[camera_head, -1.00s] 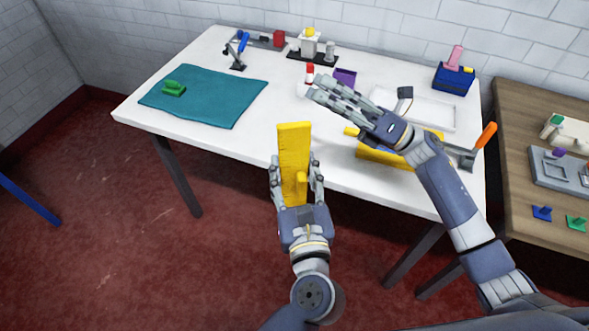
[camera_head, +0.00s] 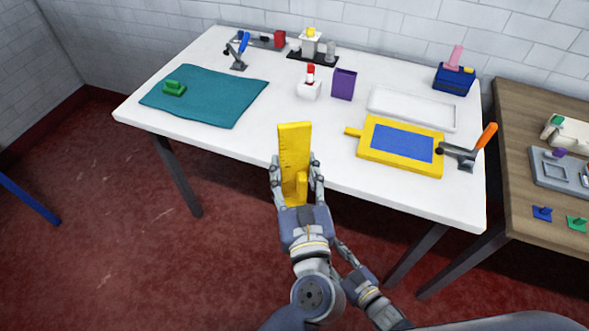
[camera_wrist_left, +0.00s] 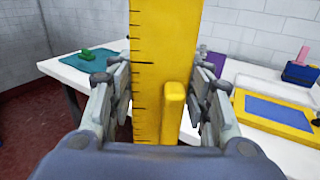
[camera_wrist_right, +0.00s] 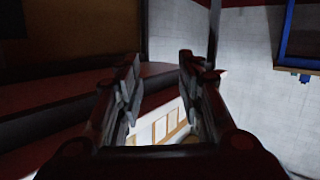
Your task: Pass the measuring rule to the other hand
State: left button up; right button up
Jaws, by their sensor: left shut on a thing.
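The yellow measuring rule (camera_head: 293,140) stands upright at the table's front edge, with dark tick marks along one side and a raised grip low on its face. My left gripper (camera_head: 296,165) is shut on it, one finger on each side. In the left wrist view the rule (camera_wrist_left: 165,50) rises between the fingers of the gripper (camera_wrist_left: 165,90). My right gripper (camera_head: 342,250) is low in front of the table, partly hidden behind my left wrist and away from the rule. In the right wrist view its fingers (camera_wrist_right: 158,80) are apart with nothing between them.
The white table (camera_head: 240,155) holds a teal mat (camera_head: 210,100), a purple box (camera_head: 343,84), a white tray (camera_head: 410,108), a yellow-framed blue board (camera_head: 400,147) and an orange-handled clamp (camera_head: 470,153). A wooden table (camera_head: 520,110) stands at right. The table's front middle is clear.

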jog(key=s+d+f+m+g+h, duration=0.1)
jog(key=s+d+f+g+h, duration=0.2)
jog(key=s+f, duration=0.5)
jog(key=s+d+f+m+g+h, duration=0.25)
jog(key=s+d+f, duration=0.2)
jog(key=f, duration=0.55)
jog(key=s+d+f+g, duration=0.1)
jog(key=s+f+g, duration=0.2)
jog(key=s, duration=0.7)
jog(key=s+d+f+g+h, duration=0.1)
jog(key=s+f+g, duration=0.3)
jog(key=s, duration=0.7)
notch_tip(320, 180, down, 2)
jog(key=shift+d, duration=0.2)
